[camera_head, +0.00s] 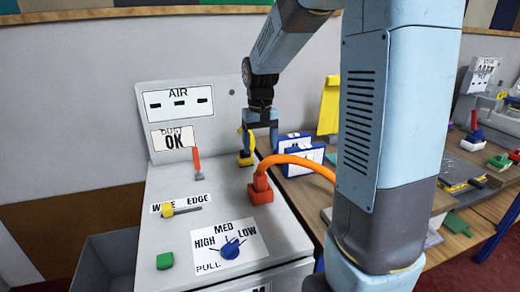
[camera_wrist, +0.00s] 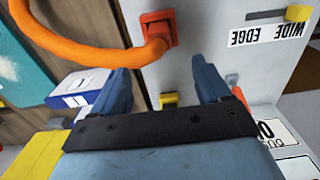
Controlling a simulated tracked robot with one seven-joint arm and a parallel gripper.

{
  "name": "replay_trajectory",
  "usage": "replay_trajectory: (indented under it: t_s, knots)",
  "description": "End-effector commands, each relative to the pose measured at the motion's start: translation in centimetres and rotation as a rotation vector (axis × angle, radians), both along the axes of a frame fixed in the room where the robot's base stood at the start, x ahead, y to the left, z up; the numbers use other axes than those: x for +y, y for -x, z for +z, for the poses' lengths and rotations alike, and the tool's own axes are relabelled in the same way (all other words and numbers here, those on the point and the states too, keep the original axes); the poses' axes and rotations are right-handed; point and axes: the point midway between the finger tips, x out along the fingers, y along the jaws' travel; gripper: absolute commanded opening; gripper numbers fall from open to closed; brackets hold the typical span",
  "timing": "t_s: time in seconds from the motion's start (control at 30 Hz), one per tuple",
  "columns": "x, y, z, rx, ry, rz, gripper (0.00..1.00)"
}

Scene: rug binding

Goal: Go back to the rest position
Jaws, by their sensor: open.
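My gripper (camera_head: 259,147) hangs from my arm over the back right part of the grey machine top. In the wrist view my gripper (camera_wrist: 165,78) has its two blue fingers wide apart, with nothing held between them. A small yellow block (camera_wrist: 168,99) on the machine shows in the gap between the fingers. The same yellow block (camera_head: 245,160) is just below the fingers in the head view. I cannot tell whether a finger touches it.
An orange hose (camera_head: 300,161) arches from a red fitting (camera_head: 261,192) close beside my gripper. The machine panel (camera_head: 225,200) has an orange-handled lever (camera_head: 197,162), a yellow slider (camera_head: 167,209), a blue knob (camera_head: 230,248) and a green button (camera_head: 165,261). Blue-white boxes (camera_head: 300,160) stand right.

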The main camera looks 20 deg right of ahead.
Motion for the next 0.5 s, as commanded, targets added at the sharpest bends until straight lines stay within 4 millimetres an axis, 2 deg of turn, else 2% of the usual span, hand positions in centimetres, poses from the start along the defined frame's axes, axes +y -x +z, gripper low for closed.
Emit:
replay_trajectory:
  t_s: [0.5]
  knots:
    - [0.0, 0.46, 0.49, -0.011, 0.0, 0.0, 0.77]
